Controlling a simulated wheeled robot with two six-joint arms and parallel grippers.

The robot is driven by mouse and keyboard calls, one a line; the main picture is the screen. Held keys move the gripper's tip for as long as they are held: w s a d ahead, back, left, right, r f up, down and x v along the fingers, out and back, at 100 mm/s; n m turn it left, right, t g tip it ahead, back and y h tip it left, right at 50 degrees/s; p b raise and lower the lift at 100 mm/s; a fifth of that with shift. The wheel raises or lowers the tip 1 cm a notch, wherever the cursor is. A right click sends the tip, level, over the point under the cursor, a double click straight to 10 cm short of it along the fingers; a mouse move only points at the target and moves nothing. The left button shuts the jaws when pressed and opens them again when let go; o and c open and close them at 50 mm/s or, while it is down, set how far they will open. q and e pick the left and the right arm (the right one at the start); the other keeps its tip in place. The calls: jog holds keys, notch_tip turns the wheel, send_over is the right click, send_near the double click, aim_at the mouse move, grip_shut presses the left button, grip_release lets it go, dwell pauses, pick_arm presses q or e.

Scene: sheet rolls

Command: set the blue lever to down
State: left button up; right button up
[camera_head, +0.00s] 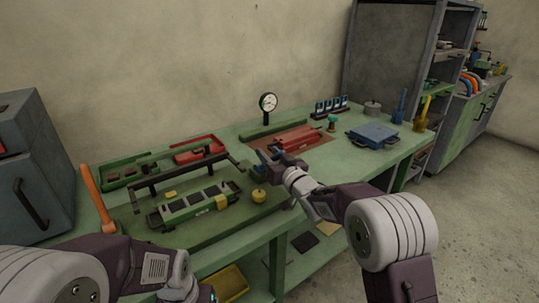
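A blue upright handle (401,104) on a small blue base stands at the right end of the green workbench, beside a similar yellow one. It is the only blue lever-like thing I see, and it looks close to vertical. My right gripper (268,154) is over the middle of the bench, left of the blue handle and well apart from it. Its dark fingers look spread and empty. My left arm comes in at the bottom left, and its fingers are cut off by the lower edge.
The green bench (344,155) carries a blue box (373,134), a red block (299,138), a dial gauge (268,102) and a green-and-grey fixture (190,208). An orange lever (95,190) stands at the left. A grey cabinet (30,165) is far left.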

grip_shut()
dwell(1.5)
